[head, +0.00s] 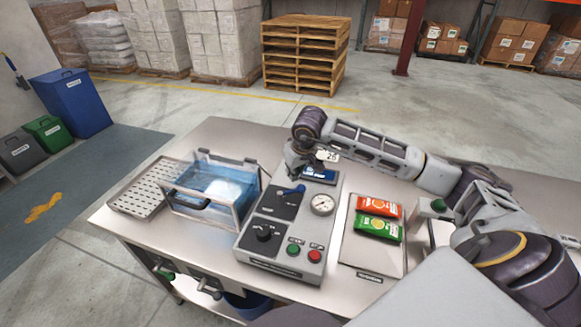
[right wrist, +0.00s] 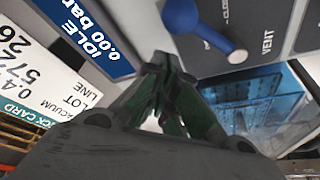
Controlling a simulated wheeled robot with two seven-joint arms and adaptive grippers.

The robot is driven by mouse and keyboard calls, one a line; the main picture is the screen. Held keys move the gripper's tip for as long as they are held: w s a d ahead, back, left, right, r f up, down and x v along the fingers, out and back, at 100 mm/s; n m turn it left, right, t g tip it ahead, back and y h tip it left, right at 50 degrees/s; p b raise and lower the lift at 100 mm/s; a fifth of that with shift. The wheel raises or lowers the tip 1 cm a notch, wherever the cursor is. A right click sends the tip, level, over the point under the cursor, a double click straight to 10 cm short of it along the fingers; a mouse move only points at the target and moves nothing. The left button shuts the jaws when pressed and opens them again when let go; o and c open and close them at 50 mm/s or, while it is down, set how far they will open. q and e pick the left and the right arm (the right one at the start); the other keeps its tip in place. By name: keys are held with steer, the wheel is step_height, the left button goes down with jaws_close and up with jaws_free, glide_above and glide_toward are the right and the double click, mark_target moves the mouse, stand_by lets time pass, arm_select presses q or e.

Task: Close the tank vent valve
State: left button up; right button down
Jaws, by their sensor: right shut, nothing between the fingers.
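The vent valve is a blue lever (head: 293,190) on the dark plate of the grey control panel (head: 250,246). In the head view its handle slants up to the right. In the right wrist view the blue lever (right wrist: 182,18) ends in a round knob, near printing that reads VENT and part of CLOSED. My right gripper (head: 298,172) is over the panel's far end, beyond the lever. Its fingers (right wrist: 163,65) are together and empty, apart from the lever in the picture. The clear tank (head: 240,205) with blue liquid stands left of the panel. My left gripper is not visible.
The panel carries a display (head: 319,175) reading IDLE 0.00 bar, a gauge (head: 322,204), a black knob (head: 264,233), and green (head: 293,250) and red (head: 315,256) buttons. Sachets (head: 377,228) lie on a plate at right; a perforated tray (head: 147,187) is at left.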

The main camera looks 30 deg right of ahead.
steer(key=shift+s+f, duration=0.1)
steer(key=shift+s, duration=0.5)
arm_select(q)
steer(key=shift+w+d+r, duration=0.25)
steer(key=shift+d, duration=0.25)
arm_select(e)
steer(key=shift+s, duration=0.15)
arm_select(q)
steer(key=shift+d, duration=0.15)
arm_select(e)
steer(key=shift+s, duration=0.1)
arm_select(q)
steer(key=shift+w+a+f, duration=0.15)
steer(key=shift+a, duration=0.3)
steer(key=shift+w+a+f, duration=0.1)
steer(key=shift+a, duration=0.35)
arm_select(e)
steer(key=shift+s+m, duration=0.1)
steer(key=shift+m, duration=0.2)
